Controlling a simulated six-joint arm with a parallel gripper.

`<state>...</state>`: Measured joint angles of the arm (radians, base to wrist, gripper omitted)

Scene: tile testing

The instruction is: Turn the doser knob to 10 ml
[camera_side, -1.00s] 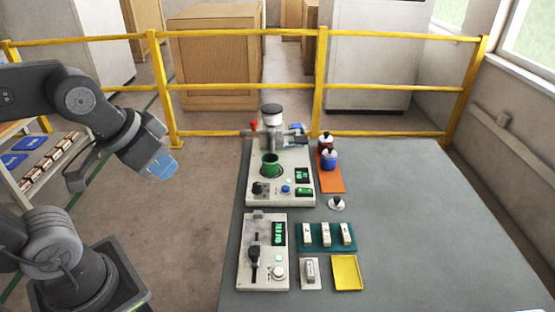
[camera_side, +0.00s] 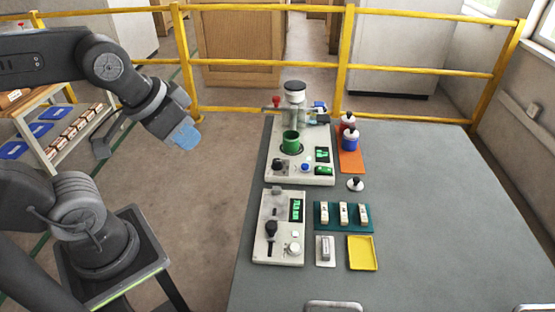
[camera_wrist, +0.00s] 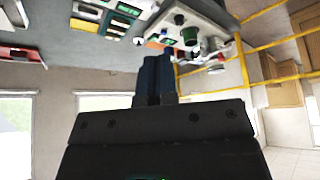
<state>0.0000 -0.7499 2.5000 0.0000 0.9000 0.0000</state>
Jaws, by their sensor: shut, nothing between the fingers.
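The doser (camera_side: 316,178) is a pale unit at the back left of the grey table, with a green cup (camera_side: 291,142) in it. Its black knob (camera_side: 279,166) is at the front left of its panel, beside a blue button (camera_side: 305,167) and a small green-lit display (camera_side: 322,154). The knob's setting is too small to read. My gripper (camera_side: 183,136) has blue fingers, shut and empty, in the air left of the table, well apart from the doser. In the wrist view the fingers (camera_wrist: 154,80) are together, and the doser (camera_wrist: 212,12) shows upside down beyond them.
A second pale unit (camera_side: 262,252) with a black slider handle stands in front of the doser. To its right are a teal rack (camera_side: 352,227) of pale blocks and a yellow tray (camera_side: 362,252). Bottles stand on an orange mat (camera_side: 351,161). The table's right side is clear.

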